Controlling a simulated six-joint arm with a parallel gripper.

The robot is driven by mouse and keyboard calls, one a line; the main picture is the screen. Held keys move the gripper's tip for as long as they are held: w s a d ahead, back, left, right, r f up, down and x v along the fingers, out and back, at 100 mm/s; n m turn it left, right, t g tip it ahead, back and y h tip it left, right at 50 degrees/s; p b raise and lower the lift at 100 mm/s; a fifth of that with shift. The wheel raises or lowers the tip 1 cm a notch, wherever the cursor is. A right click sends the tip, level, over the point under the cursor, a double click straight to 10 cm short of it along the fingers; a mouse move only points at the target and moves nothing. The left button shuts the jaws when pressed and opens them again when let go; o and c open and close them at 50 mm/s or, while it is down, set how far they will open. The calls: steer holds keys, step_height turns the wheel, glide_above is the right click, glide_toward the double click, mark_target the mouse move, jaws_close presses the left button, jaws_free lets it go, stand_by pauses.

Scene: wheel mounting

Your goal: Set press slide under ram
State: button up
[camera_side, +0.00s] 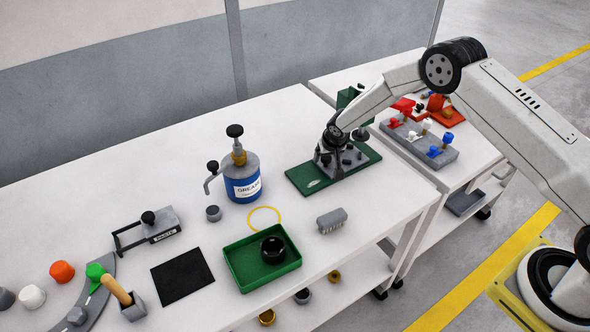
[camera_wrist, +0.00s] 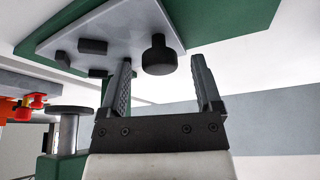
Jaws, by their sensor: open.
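The press slide is a grey plate with a black knob (camera_wrist: 158,53) and several dark blocks; it shows in the wrist view (camera_wrist: 105,35). It lies on the green base (camera_side: 300,181) of the press in the side view. My gripper (camera_wrist: 161,66) is open, with a finger to either side of the knob in the picture; I see no clear contact. In the side view my gripper (camera_side: 331,142) is over the slide and partly hides it. The ram, a round metal disc on a shaft (camera_wrist: 68,112), stands to the left in the wrist view, apart from the slide.
A grey fixture with coloured knobs (camera_side: 420,145) is on the second table. A gap separates the tables.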

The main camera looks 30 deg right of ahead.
jaws_close()
stand_by(0.3)
steer(key=shift+d, duration=2.5)
jaws_free()
steer(key=shift+a, duration=0.1)
